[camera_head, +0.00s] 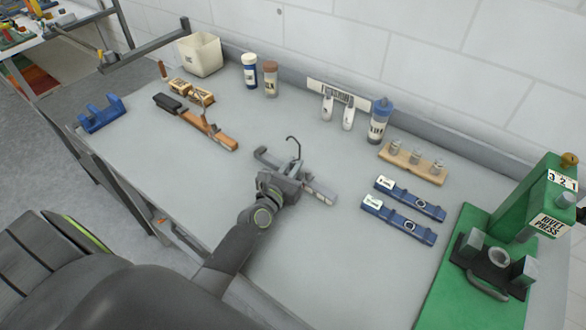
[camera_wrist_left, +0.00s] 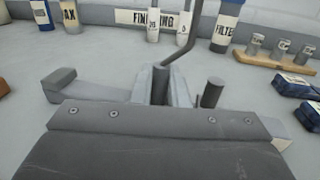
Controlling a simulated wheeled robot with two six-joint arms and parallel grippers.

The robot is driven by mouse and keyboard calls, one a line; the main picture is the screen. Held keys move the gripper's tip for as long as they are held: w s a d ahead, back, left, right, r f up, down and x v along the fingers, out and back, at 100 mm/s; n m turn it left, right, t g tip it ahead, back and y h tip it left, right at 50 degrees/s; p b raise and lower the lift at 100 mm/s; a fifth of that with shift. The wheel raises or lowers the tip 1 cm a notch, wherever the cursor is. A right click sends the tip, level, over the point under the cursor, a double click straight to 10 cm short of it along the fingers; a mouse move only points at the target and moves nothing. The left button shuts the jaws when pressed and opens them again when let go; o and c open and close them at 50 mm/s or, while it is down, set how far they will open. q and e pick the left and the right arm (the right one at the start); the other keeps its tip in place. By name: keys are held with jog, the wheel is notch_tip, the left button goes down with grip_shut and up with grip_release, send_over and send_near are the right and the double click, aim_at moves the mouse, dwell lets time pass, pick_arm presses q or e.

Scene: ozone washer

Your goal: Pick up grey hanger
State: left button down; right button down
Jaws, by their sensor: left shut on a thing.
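The grey hanger (camera_head: 322,193) is at the middle of the table, with its thin dark hook (camera_head: 291,138) standing up. My left gripper (camera_head: 287,177) is over the hanger's middle and shut on it. In the left wrist view the hanger's grey arm (camera_wrist_left: 62,82) reaches out to the left, and the hook rod rises at the top middle. The gripper body hides much of the hanger there. I cannot tell whether the hanger is clear of the table. My right gripper is out of view.
Bottles (camera_head: 271,79) and a white bin (camera_head: 200,53) stand behind. Blue trays (camera_head: 398,222), a wooden block with jars (camera_head: 413,165) and a green rivet press (camera_head: 540,205) are right. The front-middle table is bare.

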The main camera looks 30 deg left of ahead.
aim_at(293, 159)
pick_arm(q)
notch_tip(293, 159, up, 8)
jog(key=p, duration=0.8)
jog(key=shift+r, duration=0.25)
jog(key=shift+r+p, duration=0.75)
jog(key=shift+p, duration=0.05)
